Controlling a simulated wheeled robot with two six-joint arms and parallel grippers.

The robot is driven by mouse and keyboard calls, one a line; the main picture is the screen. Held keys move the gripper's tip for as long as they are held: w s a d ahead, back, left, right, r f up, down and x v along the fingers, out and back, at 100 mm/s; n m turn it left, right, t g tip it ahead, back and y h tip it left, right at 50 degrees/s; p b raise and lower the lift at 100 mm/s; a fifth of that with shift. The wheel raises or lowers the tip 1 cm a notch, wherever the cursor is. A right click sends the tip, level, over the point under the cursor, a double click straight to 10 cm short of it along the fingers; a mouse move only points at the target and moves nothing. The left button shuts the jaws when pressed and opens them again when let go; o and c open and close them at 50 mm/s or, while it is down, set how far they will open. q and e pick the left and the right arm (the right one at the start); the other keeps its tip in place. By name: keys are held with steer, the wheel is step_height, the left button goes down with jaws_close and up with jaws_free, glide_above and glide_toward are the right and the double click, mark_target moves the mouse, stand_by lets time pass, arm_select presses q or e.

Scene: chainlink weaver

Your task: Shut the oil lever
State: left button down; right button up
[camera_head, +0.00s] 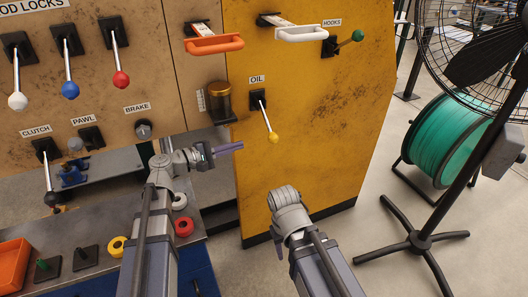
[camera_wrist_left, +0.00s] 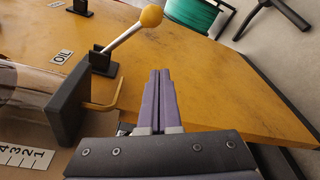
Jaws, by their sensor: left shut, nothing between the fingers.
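The oil lever (camera_head: 265,120) has a black base, a silver rod and a yellow ball, on the yellow panel under the OIL label (camera_head: 257,79). Its rod points down and slightly right in the head view. In the left wrist view the lever (camera_wrist_left: 127,37) stands out from the panel, beyond and left of the fingertips. My left gripper (camera_head: 241,146) has its purple fingers pressed together, empty. It is left of and slightly below the yellow ball, apart from it. My right arm is below the lever; its fingers do not show.
A brass oil cup (camera_head: 219,98) on a dark bracket sits left of the lever. Orange (camera_head: 214,44) and white (camera_head: 302,34) handles stick out above. The clutch lever (camera_head: 47,175) and brake knob (camera_head: 143,129) are at left. A fan (camera_head: 422,240) stands right. The panel below the lever is clear.

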mark_target(267, 121)
arm_select(q)
steer(key=r+x, duration=0.1)
steer(key=x, duration=0.8)
steer(key=s, duration=0.1)
steer(key=s+d+r+p, duration=0.1)
steer(key=shift+s+d, duration=0.25)
steer(key=shift+s, duration=0.1)
steer(key=shift+s+d+r+n+p, duration=0.1)
steer(key=shift+s+r+n+p, duration=0.15)
steer(key=shift+n+p, duration=0.2)
